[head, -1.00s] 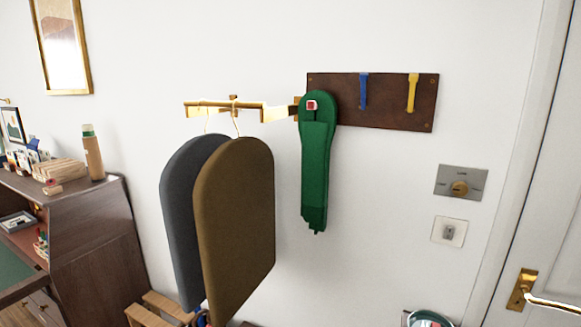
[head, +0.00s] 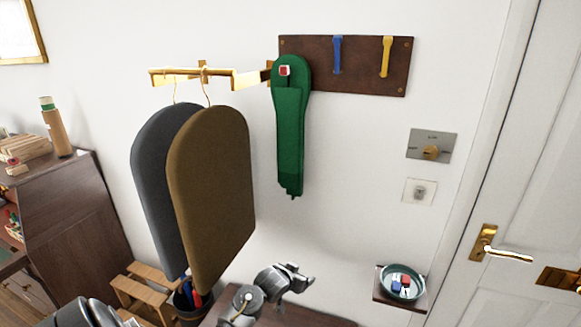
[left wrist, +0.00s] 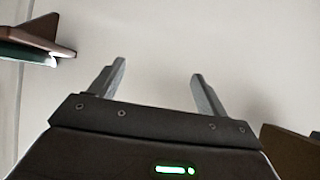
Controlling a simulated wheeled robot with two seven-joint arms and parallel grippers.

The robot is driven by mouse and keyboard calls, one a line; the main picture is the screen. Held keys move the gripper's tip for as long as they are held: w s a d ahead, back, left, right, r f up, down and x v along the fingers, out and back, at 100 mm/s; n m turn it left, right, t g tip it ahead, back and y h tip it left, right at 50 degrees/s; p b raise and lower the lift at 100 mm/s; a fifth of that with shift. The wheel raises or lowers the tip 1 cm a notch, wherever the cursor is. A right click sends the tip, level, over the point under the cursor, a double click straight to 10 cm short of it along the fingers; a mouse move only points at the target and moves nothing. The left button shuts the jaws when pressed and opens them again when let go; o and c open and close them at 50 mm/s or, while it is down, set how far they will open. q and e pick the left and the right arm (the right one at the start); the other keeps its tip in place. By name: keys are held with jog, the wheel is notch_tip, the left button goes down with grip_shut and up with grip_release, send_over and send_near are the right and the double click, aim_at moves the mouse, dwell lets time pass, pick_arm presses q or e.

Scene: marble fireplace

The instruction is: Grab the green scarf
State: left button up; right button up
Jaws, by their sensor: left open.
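The green scarf (head: 290,130) hangs folded on the wall, looped at its top over a peg with a red-and-white end at the left part of the dark wooden rack (head: 367,82). Its lower end hangs free against the white wall. My left gripper (head: 301,279) is at the bottom middle of the head view, well below the scarf and apart from it. In the left wrist view its two fingers (left wrist: 158,72) stand apart with nothing between them. The scarf does not show in the left wrist view. My right gripper is not in view.
Grey and brown garment-shaped boards (head: 212,200) hang from a brass rail (head: 190,77) left of the scarf. A small shelf (head: 387,297) bears a teal dish (head: 401,284) at lower right. Blue (head: 337,52) and yellow (head: 387,55) hooks are on the rack. A door (head: 500,190) stands at right.

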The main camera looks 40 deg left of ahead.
pick_arm(q)
jog(key=w+a+r+t+y, duration=0.1)
jog(key=a+r+t, duration=0.1)
jog(key=r, duration=0.9)
jog(key=w+a+r+t+y, duration=0.1)
jog(key=w+a+r, duration=0.1)
jog(key=r, duration=0.8)
jog(key=n+t+y+p, duration=0.1)
jog(key=n+t+y, duration=0.1)
jog(key=t, duration=0.1)
send_near(286, 144)
jog(key=x, duration=0.9)
jog(key=shift+f+p, duration=0.3)
jog(key=shift+p, duration=0.05)
jog(key=shift+w+a+r+p, duration=0.1)
jog(key=shift+w+r+p, duration=0.2)
jog(key=shift+p, duration=0.1)
jog(key=p+x, duration=0.2)
jog(key=x, duration=0.1)
jog(key=shift+w+r, duration=0.2)
jog(key=shift+w, duration=0.2)
jog(key=shift+w+f, duration=0.15)
jog(key=shift+w, duration=0.25)
jog(key=shift+a, duration=0.1)
jog(key=c, duration=1.2)
